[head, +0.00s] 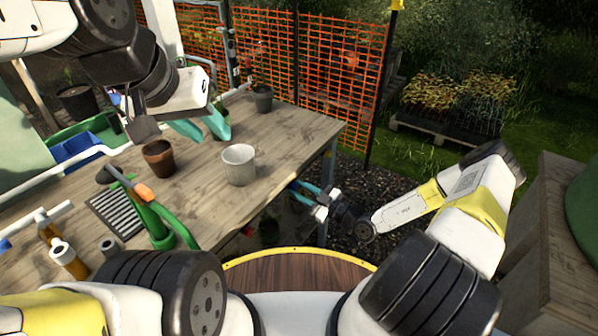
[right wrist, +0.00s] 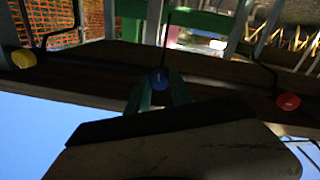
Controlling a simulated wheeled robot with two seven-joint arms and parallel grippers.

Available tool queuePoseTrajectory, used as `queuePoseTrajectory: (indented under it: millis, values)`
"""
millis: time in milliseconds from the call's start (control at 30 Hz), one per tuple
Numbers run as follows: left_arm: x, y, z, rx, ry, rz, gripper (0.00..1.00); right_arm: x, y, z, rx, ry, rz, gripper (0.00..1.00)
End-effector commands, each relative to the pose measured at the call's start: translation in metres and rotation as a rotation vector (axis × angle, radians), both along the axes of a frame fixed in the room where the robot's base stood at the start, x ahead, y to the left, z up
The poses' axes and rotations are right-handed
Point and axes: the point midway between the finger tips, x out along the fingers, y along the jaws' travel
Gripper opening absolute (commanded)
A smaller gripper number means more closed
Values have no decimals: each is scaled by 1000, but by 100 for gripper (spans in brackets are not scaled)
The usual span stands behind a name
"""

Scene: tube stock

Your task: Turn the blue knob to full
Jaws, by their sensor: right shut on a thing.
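The blue knob (right wrist: 160,80) sits in the middle of the right wrist view, with a thin dark line rising above it. My right gripper (right wrist: 161,88) has its teal fingers on either side of the knob and is shut on it. In the head view my right gripper (head: 298,189) is low at the table's right edge, and the knob is hidden there. How far the knob is turned cannot be told. My left gripper (head: 204,127) is open and empty above the table, near the pots at the back.
A yellow knob (right wrist: 24,58) and a red knob (right wrist: 288,101) flank the blue one, well apart. An orange mesh fence (head: 330,75) stands behind.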

Motion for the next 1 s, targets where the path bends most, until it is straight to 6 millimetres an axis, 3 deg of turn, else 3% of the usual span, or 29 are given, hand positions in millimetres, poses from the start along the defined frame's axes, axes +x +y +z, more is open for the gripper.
queuePoseTrajectory:
  millis: [400, 1000]
  values:
    - [0, 0, 0, 0, 0, 0, 36, 0, -2, -1, 119, 170, -3, 0]
    - [0, 0, 0, 0, 0, 0, 36, 0, -2, -1, 140, 199, -4, 0]
